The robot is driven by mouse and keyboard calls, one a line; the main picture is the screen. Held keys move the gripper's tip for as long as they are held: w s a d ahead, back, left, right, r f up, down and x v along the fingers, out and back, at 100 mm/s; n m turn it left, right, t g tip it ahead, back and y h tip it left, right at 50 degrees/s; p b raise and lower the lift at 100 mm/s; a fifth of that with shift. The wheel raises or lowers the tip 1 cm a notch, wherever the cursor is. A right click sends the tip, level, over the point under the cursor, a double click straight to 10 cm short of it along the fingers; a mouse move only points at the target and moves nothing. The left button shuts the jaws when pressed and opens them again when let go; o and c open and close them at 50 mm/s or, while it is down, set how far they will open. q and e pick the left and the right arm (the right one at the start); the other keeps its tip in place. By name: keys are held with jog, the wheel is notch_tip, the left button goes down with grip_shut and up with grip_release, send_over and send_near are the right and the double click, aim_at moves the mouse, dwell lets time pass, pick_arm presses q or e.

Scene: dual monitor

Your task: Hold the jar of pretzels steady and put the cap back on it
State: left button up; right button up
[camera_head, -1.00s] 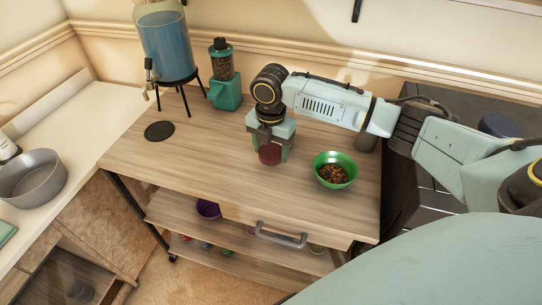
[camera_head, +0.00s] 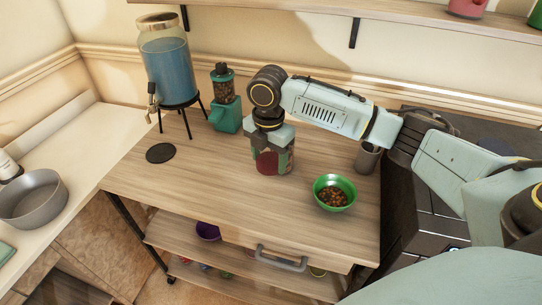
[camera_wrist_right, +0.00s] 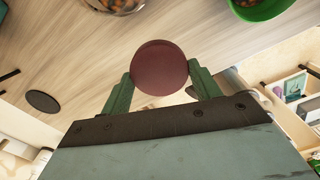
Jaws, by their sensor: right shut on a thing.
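My right gripper (camera_head: 270,147) is shut on the dark red round cap (camera_head: 267,161). In the right wrist view the cap (camera_wrist_right: 160,68) sits between the two green fingers, its flat face toward the camera. Brown and reddish contents of what looks like the pretzel jar (camera_head: 287,160) show behind the fingers on the table; the gripper hides most of it. The right wrist view shows a clear container with orange-brown pieces, probably this jar (camera_wrist_right: 118,4), cut off by the top edge. I cannot tell whether cap and jar touch. My left gripper is not in view.
A green bowl (camera_head: 321,202) of brown pieces stands right of the gripper. A grey cup (camera_head: 367,158) is behind it. A teal dispenser (camera_head: 224,118), a blue drink dispenser (camera_head: 168,70) and a black disc (camera_head: 160,153) stand to the left. The wooden table's front left (camera_head: 190,190) is clear.

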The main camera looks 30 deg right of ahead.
jog(key=s+a+r+m, duration=0.2)
jog(key=a+m, duration=0.2)
jog(key=m, duration=0.7)
jog(key=s+a+r+m, duration=0.3)
jog(key=a+m, duration=0.1)
jog(key=m, duration=0.7)
jog(key=shift+r, duration=0.3)
